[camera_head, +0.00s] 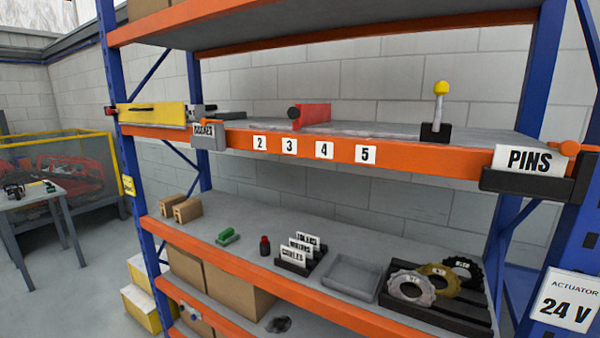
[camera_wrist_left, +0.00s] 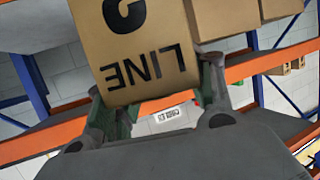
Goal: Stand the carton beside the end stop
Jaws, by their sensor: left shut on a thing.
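In the left wrist view, my left gripper (camera_wrist_left: 156,82) is shut on a brown carton (camera_wrist_left: 140,45). The carton shows dark upside-down lettering that reads "LINE", with part of a larger character above it. Its upper part is cut off by the picture edge. Neither gripper shows in the head view. On the upper shelf there, a red block (camera_head: 316,116) with a black knob stands near the middle. I cannot tell for sure which part is the end stop. My right gripper is not in view.
More brown cartons (camera_wrist_left: 222,17) are close beyond the held one in the wrist view. In the head view, the upper shelf's orange beam (camera_head: 420,159) bears number labels. A yellow-topped lever (camera_head: 440,110) and a PINS bin (camera_head: 525,184) are at right; a yellow panel (camera_head: 152,115) is at left.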

